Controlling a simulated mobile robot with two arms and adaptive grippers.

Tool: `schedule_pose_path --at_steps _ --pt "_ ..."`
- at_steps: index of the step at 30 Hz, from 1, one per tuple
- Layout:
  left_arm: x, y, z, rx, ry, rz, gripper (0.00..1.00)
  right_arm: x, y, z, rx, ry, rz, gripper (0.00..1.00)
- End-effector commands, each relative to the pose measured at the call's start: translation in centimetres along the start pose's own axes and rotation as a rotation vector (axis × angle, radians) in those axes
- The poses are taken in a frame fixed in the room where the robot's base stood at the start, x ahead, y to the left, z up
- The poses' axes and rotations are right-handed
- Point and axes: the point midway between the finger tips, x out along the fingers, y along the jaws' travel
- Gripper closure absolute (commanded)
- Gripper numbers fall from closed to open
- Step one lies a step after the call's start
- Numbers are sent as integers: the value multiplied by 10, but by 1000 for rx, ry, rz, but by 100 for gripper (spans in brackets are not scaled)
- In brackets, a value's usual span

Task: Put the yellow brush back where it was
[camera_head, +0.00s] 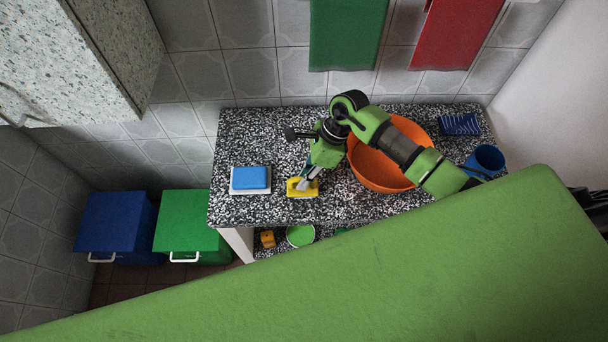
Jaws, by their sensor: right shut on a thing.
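The yellow brush (295,192) is at the front middle of the speckled counter (265,211). My right gripper (305,186) reaches down over it from above and is shut on it. The gripper and wrist hide part of the brush. I cannot tell whether the brush touches the counter or is held just above it. My left gripper is not in view.
A blue sponge (250,177) lies on a white tray (236,191) left of the brush. An orange basin (372,166) stands to the right, partly under my arm. A blue cup (487,157) and a blue striped item (459,124) are at the right end.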

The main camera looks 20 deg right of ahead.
Motion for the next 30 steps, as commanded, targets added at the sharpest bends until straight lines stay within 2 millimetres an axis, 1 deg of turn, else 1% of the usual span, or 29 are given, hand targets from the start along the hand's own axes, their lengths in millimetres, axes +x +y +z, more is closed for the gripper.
schedule_pose_path --at_steps 6,10,11,12,13,22,26,29,30 --pt "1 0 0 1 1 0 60 0 -1 0 -1 -1 -1 100" --pt "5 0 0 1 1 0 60 4 -1 -2 -1 0 -1 100" --pt "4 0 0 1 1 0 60 3 -1 -1 0 0 -1 85" --pt "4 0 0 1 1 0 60 2 -1 -1 0 0 -1 75" --pt "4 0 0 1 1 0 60 2 -1 -1 0 0 -1 74" --pt "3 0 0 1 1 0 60 2 -1 0 0 -1 -1 74" --pt "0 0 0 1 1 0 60 -3 -1 0 0 -1 -2 74" --pt "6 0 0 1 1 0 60 -17 -3 -1 -2 -1 -6 74" --pt "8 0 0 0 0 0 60 -25 -3 -1 -3 -1 -7 74"
